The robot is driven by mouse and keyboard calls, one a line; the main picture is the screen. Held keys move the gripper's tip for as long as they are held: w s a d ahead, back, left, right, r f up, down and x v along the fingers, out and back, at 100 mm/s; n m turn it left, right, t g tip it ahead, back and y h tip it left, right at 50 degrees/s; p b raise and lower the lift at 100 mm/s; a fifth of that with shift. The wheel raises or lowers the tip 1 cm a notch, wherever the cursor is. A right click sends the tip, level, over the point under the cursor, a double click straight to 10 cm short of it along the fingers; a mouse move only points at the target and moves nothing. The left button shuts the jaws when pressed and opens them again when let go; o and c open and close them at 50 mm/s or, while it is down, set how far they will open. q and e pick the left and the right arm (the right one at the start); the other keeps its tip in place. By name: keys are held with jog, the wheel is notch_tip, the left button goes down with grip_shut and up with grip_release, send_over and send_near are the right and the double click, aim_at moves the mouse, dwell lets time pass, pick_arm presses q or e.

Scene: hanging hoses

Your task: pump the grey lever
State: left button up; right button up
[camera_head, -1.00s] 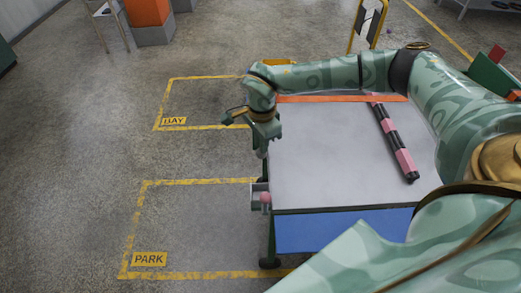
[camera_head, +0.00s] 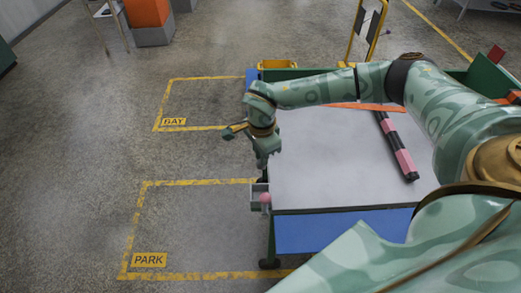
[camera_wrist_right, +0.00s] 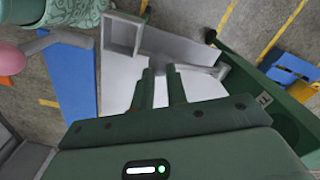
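My right gripper (camera_head: 265,155) is by the table's left edge, just above a small grey bracket (camera_head: 258,187) with a pink knob (camera_head: 265,198). In the right wrist view the fingers (camera_wrist_right: 160,82) are parted by a narrow gap. A grey bar (camera_wrist_right: 205,69), which may be the grey lever, lies at or beyond the fingertips. I see nothing clearly clasped, and contact cannot be told. An open grey box (camera_wrist_right: 122,37) is just left of the fingers, and a pink ball (camera_wrist_right: 11,59) is at the left edge. My left gripper is not seen.
The table's pale top (camera_head: 320,175) is mostly clear. A pink-and-black rod (camera_head: 397,145) lies on it, and an orange strip (camera_head: 375,107) is partly behind my arm. A yellow bin (camera_head: 277,64) is at the far edge. Open floor with yellow-marked bays lies left.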

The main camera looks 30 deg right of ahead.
aim_at(261, 168)
jog(key=shift+s+a+f, duration=0.15)
jog(key=shift+f, duration=0.6)
jog(key=shift+s+a+f, duration=0.1)
jog(key=shift+s+f, duration=0.05)
jog(key=shift+f, duration=0.6)
jog(key=shift+f+b, duration=0.1)
jog(key=shift+b, duration=0.2)
jog(key=shift+f+b, duration=0.3)
jog(key=shift+f, duration=0.6)
notch_tip(261, 168, up, 6)
jog(key=p, duration=0.4)
jog(key=shift+w+d+f+p, duration=0.1)
jog(key=shift+d+f+p, duration=0.05)
jog(key=shift+f+p, duration=0.15)
jog(key=shift+w+d+r+p, duration=0.15)
jog(key=shift+w+r+p, duration=0.25)
jog(key=shift+r, duration=0.3)
jog(key=shift+w+d+r+p, duration=0.15)
jog(key=shift+r+p, duration=0.3)
jog(key=shift+r, duration=0.3)
jog(key=shift+w+d+r+p, duration=0.15)
jog(key=shift+w+r+p, duration=0.25)
jog(key=shift+r, duration=0.3)
jog(key=shift+s, duration=0.1)
jog(key=shift+f, duration=0.15)
